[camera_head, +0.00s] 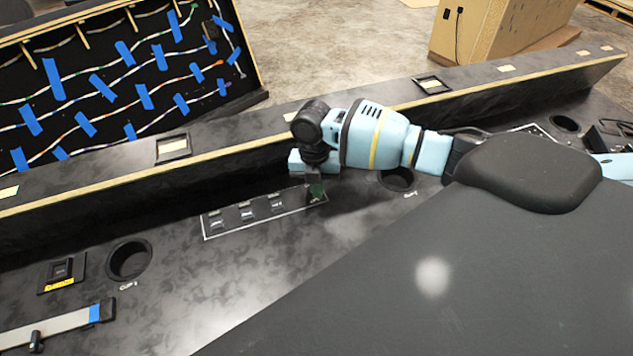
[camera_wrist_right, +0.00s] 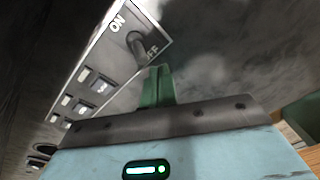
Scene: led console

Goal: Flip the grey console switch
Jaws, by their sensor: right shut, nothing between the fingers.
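The grey console switch (camera_wrist_right: 137,45) shows in the right wrist view as a small toggle lever between an "ON" and an "OFF" label. I cannot tell for sure which label it leans to. It sits at one end of a white-edged panel (camera_head: 236,228). My right gripper (camera_wrist_right: 158,72) has its green fingers shut and empty, close beside the "OFF" end; touching is not clear. In the head view my right gripper (camera_head: 316,194) points down over the panel's right end and hides most of the switch. My left gripper is out of view.
Round cup holes (camera_head: 130,260) flank the panel on the black console top. A raised ledge (camera_head: 230,145) runs behind it. The surface in front of the panel is clear.

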